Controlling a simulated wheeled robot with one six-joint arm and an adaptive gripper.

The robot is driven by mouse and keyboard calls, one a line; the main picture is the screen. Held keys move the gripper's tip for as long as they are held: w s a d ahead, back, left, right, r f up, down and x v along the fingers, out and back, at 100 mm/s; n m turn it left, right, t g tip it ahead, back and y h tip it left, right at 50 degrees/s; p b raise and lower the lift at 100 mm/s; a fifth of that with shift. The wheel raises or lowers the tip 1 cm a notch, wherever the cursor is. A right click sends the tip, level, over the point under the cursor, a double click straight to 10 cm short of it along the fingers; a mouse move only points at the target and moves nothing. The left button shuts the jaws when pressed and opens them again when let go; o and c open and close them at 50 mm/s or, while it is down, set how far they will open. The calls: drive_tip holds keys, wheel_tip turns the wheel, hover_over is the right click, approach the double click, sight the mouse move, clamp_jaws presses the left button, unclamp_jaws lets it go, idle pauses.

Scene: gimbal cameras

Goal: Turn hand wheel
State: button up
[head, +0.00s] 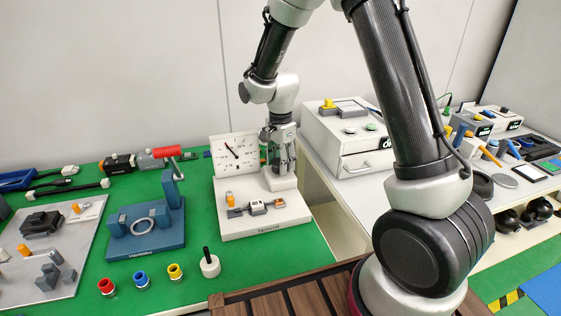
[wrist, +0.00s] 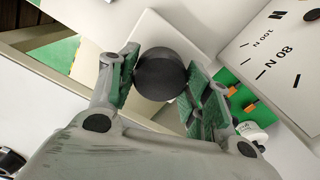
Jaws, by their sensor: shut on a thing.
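My gripper (head: 280,157) points down over the right back of a white test stand (head: 265,225) in the head view. In the wrist view its two green-padded fingers (wrist: 160,82) stand on either side of a round black knob (wrist: 162,72), taken as the hand wheel, and are shut on it. The knob sits above a white block and hides what is under it. In the head view the fingers hide the knob.
A blue fixture (head: 147,230) with a metal ring stands left of the stand. A white drawer box (head: 350,135) stands close on the right.

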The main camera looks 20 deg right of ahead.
drive_tip(key=n, duration=0.6)
drive_tip(key=shift+n, duration=0.3)
drive_tip(key=n, duration=1.2)
drive_tip(key=shift+n, duration=0.3)
drive_tip(key=n, duration=0.6)
drive_tip(key=shift+n, duration=0.3)
drive_tip(key=o, duration=1)
drive_tip(key=shift+o, duration=0.2)
drive_tip(key=shift+r, duration=0.1)
